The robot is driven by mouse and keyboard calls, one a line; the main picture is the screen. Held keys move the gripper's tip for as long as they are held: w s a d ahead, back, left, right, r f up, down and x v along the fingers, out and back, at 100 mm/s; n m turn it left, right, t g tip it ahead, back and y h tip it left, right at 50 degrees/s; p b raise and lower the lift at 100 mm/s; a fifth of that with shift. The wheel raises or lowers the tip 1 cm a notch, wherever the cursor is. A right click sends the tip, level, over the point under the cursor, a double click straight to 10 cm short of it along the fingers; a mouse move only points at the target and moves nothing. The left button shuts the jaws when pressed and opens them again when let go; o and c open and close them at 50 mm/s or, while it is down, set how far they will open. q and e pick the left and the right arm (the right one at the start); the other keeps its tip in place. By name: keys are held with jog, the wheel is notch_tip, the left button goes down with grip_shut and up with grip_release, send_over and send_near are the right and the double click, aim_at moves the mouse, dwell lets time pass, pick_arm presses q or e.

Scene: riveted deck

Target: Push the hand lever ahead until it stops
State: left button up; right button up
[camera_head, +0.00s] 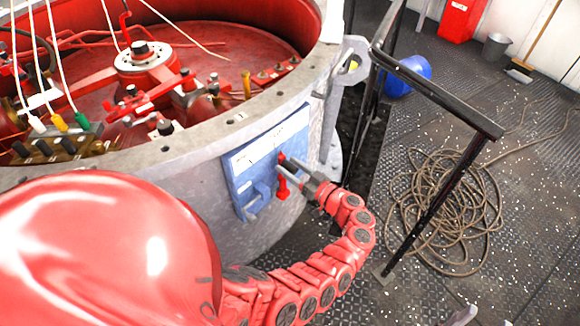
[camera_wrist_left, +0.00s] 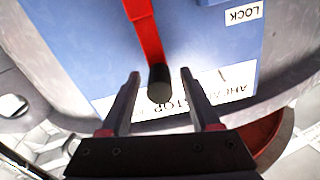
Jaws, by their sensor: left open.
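The hand lever (camera_head: 282,188) is a red bar on a blue panel (camera_head: 262,150) fixed to the grey drum wall. In the left wrist view the red lever (camera_wrist_left: 147,32) ends in a dark knob (camera_wrist_left: 160,82). My left gripper (camera_head: 289,168) is open at the lever. In the left wrist view, its two fingers (camera_wrist_left: 159,76) stand on either side of the knob, with a gap visible on each side. The panel there carries upside-down labels that read STOP, AHEAD and LOCK (camera_wrist_left: 243,15).
The large grey drum (camera_head: 225,125) holds red machinery and cables. A black railing (camera_head: 437,95) stands right of my left arm. A coiled rope (camera_head: 445,205), blue drum (camera_head: 408,75), bucket (camera_head: 495,46) and red box (camera_head: 460,20) are on the dark deck, which is otherwise mostly clear.

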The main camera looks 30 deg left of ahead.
pick_arm(q)
jog(key=shift+a, duration=0.2)
grip_shut()
dwell(1.4)
